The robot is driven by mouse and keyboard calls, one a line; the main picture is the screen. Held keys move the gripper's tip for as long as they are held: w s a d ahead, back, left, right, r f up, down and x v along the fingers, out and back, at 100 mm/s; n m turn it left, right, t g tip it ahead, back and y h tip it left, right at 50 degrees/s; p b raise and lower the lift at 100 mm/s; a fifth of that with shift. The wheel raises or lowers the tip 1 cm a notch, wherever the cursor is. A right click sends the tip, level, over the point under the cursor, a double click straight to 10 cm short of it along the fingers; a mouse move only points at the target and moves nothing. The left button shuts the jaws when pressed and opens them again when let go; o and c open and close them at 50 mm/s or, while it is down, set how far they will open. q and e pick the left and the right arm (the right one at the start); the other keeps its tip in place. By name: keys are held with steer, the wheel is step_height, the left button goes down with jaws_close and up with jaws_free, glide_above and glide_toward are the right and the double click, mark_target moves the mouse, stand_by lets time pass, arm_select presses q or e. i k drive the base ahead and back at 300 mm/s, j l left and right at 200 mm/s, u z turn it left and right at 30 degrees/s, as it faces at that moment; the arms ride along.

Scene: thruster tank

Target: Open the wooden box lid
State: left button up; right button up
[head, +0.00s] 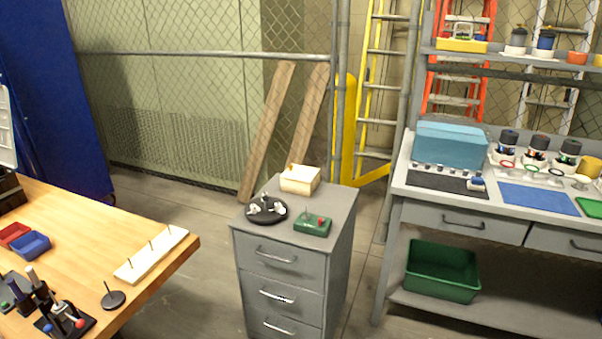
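A small pale wooden box (300,180) sits at the back of the top of a grey drawer cabinet (341,211), in the middle of the head view. Its top looks flat and covered, so the lid seems shut, but the box is too small to be sure. A small yellowish piece shows at its top left edge. Neither of my grippers is in view, and nothing touches the box.
A wooden table (80,228) is at left, a grey workbench (408,186) at right. Floor shows between them.

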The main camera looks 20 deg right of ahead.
mark_target(297, 172)
steer(key=z, duration=1.35)
steer(key=i, duration=0.65)
steer(key=i+j, duration=0.15)
steer(key=i, duration=0.5)
